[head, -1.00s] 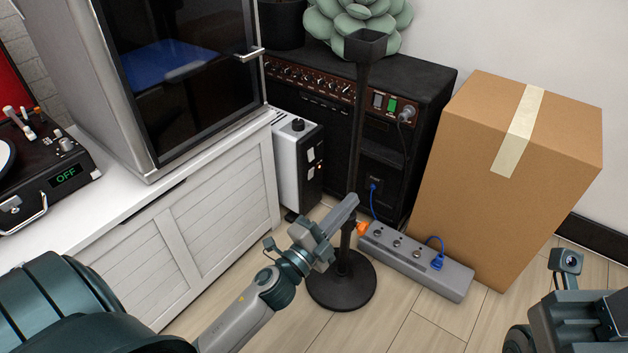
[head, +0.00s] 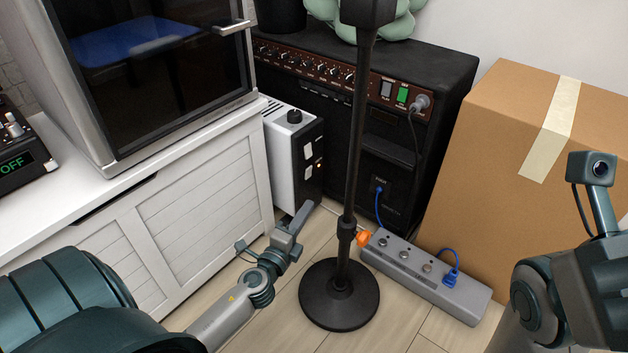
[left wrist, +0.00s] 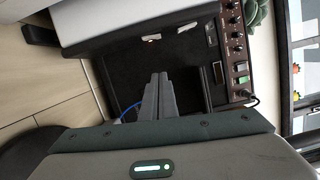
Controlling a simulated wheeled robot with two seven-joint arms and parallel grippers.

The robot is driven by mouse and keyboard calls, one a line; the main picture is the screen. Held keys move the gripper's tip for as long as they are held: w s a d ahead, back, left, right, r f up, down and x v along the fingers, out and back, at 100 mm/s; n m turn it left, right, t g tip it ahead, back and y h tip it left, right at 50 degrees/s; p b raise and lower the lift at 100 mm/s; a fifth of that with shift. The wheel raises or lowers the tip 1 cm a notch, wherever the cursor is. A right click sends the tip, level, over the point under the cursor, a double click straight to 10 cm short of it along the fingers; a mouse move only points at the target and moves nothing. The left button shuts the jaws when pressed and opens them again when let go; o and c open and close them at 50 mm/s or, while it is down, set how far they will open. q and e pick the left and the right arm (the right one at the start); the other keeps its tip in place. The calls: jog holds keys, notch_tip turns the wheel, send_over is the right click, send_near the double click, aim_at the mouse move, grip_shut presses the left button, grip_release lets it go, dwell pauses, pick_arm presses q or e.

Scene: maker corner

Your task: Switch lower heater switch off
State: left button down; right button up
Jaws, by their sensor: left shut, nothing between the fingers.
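The heater (head: 283,165) is a white box with a black front panel, beside the white cabinet. Its panel carries an upper switch (head: 308,152) and a lower switch (head: 308,174), with a small orange light glowing near them. My left gripper (head: 301,212) is shut and empty, below and in front of the panel, apart from the lower switch. In the left wrist view the shut fingers (left wrist: 160,80) point toward the black panel, and the lower switch (left wrist: 151,38) shows beyond the tips. My right arm shows at the right edge; its fingers are not visible.
A black stand (head: 343,290) rises just right of my left gripper. The black amplifier (head: 440,75) and a cardboard box (head: 500,130) fill the back right. The white cabinet (head: 190,200) bounds the left.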

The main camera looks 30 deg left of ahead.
aim_at(309, 173)
dwell(0.4)
pick_arm(q)
jog(key=w+a, duration=0.5)
jog(key=w, duration=0.5)
jog(key=shift+a+r, duration=0.3)
jog(key=shift+r, duration=0.15)
